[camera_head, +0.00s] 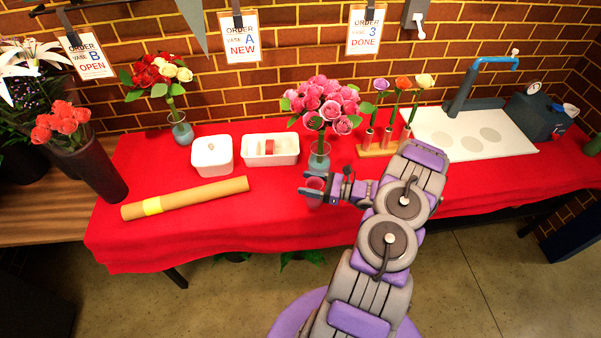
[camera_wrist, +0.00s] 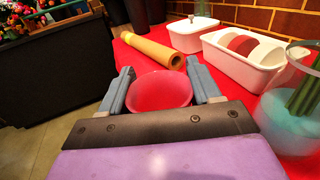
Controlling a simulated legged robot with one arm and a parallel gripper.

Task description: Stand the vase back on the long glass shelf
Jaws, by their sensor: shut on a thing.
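My gripper (camera_head: 316,188) is low over the front of the red-clothed table. Its jaws are shut around a small reddish vase (camera_head: 314,184), partly hidden by the fingers. In the wrist view, the vase (camera_wrist: 160,90) sits between the two blue-grey fingers (camera_wrist: 163,91), with its round, empty mouth showing. It looks roughly upright. I cannot tell whether its base touches the cloth. No long glass shelf is clearly visible in either view.
A glass vase of pink roses (camera_head: 320,157) stands close behind the gripper. A white tray (camera_head: 284,158), a white lidded box (camera_head: 212,156) and a brown paper roll (camera_head: 186,198) lie left. A wooden stem rack (camera_head: 377,150) is right. Red cloth (camera_head: 270,205) is clear in front.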

